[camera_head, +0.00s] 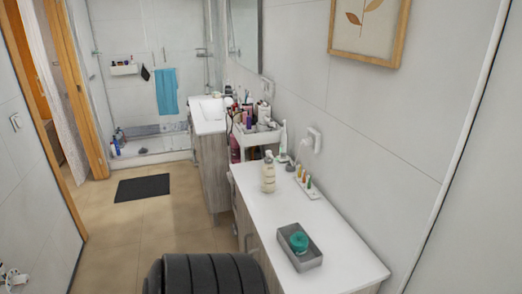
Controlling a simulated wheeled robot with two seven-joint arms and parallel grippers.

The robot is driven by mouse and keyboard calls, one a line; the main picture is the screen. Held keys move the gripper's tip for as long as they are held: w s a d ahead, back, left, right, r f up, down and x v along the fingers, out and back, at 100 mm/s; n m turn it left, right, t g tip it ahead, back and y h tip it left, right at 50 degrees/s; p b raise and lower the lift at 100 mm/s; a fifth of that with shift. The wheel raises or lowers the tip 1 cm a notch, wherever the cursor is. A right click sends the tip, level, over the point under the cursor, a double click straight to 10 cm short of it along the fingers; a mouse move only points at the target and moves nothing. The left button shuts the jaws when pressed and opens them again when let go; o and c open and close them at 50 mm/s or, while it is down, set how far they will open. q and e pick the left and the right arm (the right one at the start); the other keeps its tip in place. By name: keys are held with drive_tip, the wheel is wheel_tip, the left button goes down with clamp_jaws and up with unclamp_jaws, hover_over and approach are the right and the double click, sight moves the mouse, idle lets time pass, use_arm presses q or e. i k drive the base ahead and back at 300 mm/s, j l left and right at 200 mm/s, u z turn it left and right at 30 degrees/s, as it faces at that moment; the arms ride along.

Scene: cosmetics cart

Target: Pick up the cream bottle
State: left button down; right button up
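A pale cream-coloured bottle (268,178) with a narrow top stands upright on the white counter (330,248), near its far left end. It is the only bottle I can single out as cream; labels are too small to read. More bottles and tubes crowd the cosmetics cart (262,138) behind the counter, many partly hiding one another. I make out neither of my grippers in this view, and nothing is seen touching the cream-coloured bottle.
A grey tray (300,259) with a teal round item (299,241) sits on the counter's near part. A small rack (307,187) of coloured tubes is by the wall. A dark ribbed object (206,274) fills the bottom middle. Floor (150,228) is open around a dark mat (142,188).

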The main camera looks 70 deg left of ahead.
sight(269, 171)
drive_tip(key=k+j, duration=0.1)
drive_tip(key=j, duration=1.6)
drive_tip(key=k+j, duration=0.15)
drive_tip(key=j, duration=0.7)
